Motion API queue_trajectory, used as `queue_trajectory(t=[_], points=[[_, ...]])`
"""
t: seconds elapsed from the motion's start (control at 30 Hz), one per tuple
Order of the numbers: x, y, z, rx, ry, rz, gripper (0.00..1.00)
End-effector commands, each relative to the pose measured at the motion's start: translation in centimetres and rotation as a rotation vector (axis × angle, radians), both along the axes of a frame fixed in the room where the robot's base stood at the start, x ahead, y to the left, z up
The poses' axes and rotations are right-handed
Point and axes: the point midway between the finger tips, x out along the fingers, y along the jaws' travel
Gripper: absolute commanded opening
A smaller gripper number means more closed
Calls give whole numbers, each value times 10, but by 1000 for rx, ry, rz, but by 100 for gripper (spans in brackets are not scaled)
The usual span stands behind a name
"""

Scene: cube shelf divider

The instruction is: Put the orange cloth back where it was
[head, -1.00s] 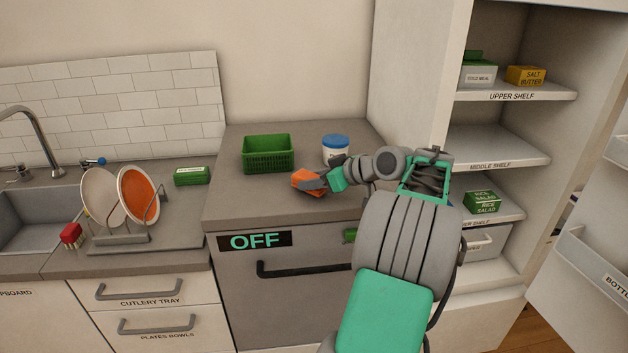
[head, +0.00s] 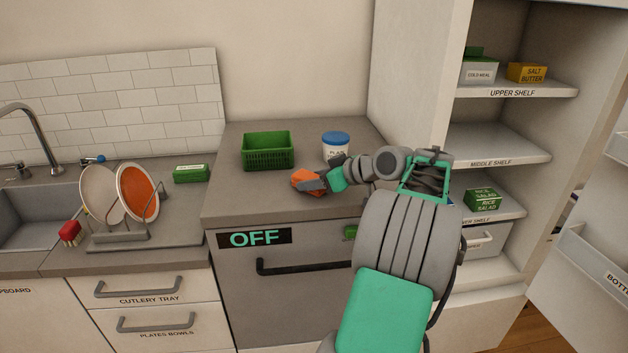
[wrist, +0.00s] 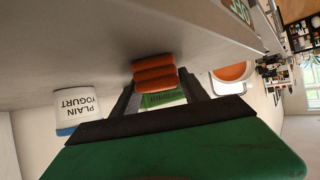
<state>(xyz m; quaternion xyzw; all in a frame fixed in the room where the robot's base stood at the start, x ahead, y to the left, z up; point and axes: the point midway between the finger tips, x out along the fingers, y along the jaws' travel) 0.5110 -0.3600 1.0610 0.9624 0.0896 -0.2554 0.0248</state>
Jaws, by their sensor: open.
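The orange cloth (head: 304,177) is a folded bundle at the front middle of the grey counter, left of the yogurt tub. In the wrist view the cloth (wrist: 154,73) lies against the counter surface, which shows upside down there. My gripper (head: 314,184) is low over the counter at the cloth. In the wrist view my gripper (wrist: 160,86) has its dark fingers apart, one on each side of the cloth's near end. I cannot tell whether either finger touches it.
A green basket (head: 268,152) stands behind the cloth. A yogurt tub (head: 336,146) stands close behind my gripper; it also shows in the wrist view (wrist: 77,110). A dish rack (head: 120,240) with plates is at the left. The open fridge (head: 490,140) is at the right. Counter left of the cloth is clear.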

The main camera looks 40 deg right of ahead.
Motion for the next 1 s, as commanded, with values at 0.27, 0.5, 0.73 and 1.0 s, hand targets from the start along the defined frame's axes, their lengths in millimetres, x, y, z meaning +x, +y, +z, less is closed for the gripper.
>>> queue_trajectory(t=[0.27, 0.5, 0.73, 1.0], points=[[0, 0, 0, 0, 0, 0, 65], [0, 0, 0, 0, 0, 0, 77], [-4, -1, 3, 0, 0, 0, 77], [-25, -5, 17, -1, 0, -2, 77]])
